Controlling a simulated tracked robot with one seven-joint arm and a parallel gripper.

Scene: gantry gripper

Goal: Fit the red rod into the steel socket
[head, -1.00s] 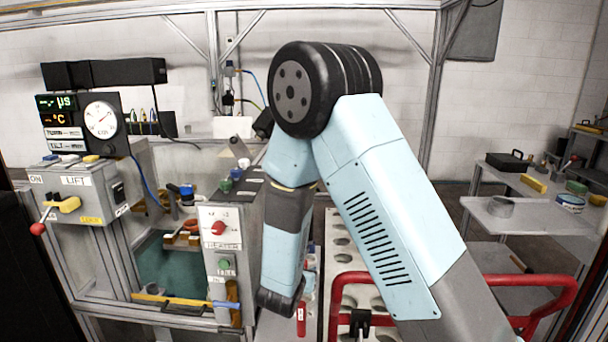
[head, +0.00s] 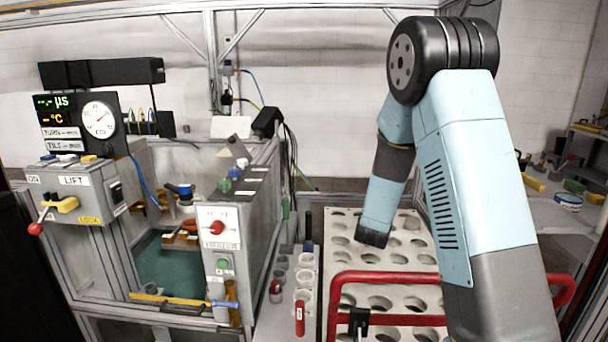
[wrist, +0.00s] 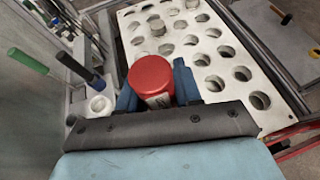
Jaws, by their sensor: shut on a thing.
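The red rod (wrist: 151,76) shows its round red top and part of a pale label in the wrist view. My gripper (wrist: 156,88) is shut on it, with a blue finger on either side. The rod's lower end is hidden. In the head view, my arm hangs over the perforated plate (head: 394,260), and its lower link hides the gripper and rod. Round grey sockets (head: 304,279) stand in rows left of the plate. A pale round socket (wrist: 98,105) is left of the gripper in the wrist view. I cannot tell which is the steel socket.
A red rail (head: 390,277) crosses the plate's near side. A red piece with a white label (head: 300,318) stands by the near sockets. A grey control cabinet (head: 222,250) is to the left. Green-handled (wrist: 28,60) and dark-handled (wrist: 74,66) tools rise left of the gripper.

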